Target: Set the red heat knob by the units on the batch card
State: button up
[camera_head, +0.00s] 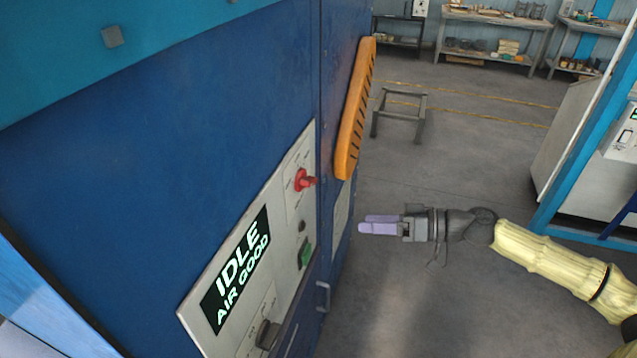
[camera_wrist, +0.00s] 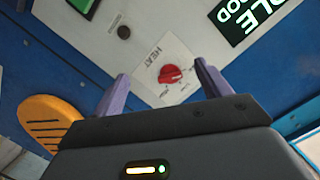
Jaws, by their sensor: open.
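The red heat knob (camera_head: 305,180) sits on the pale control panel (camera_head: 192,305) of the blue dryer cabinet in the head view. In the wrist view the red knob (camera_wrist: 170,74) shows face-on under the word HEAT, with small marks around it too blurred to read. My gripper (camera_head: 362,226) is open and empty, to the right of the panel and apart from it. In the wrist view its two purple fingers (camera_wrist: 158,82) stand on either side of the knob, which lies beyond them. I cannot make out a batch card in either view.
The display (camera_head: 237,268) reads IDLE, AIR GOOD. A green switch (camera_head: 305,253) and a dark knob (camera_head: 267,335) are on the same panel. An orange slotted handle (camera_head: 355,110) juts from the cabinet edge. A metal stand (camera_head: 400,115) is on open floor behind.

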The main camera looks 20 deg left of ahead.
aim_at(314, 183)
jog(key=w+d+r+t+y, duration=0.1)
jog(key=w+d+r+y, duration=0.1)
jog(key=w+d+r, duration=0.1)
jog(key=shift+w+d+r+t, duration=0.2)
jog(key=shift+w+r+t, duration=0.1)
jog(key=shift+r, duration=0.45)
jog(key=a+p, duration=0.2)
jog(key=a, duration=0.3)
jog(key=s+a+p, duration=0.1)
jog(key=a+p, duration=0.2)
jog(key=a, duration=0.3)
jog(key=s+a+p, duration=0.1)
jog(key=a+p, duration=0.1)
jog(key=a, duration=0.3)
jog(key=shift+a+r+p, duration=0.15)
jog(key=shift+a+p, duration=0.05)
jog(key=shift+p, duration=0.15)
jog(key=shift+a+f, duration=0.2)
jog(key=shift+a, duration=0.3)
jog(key=c, duration=1)
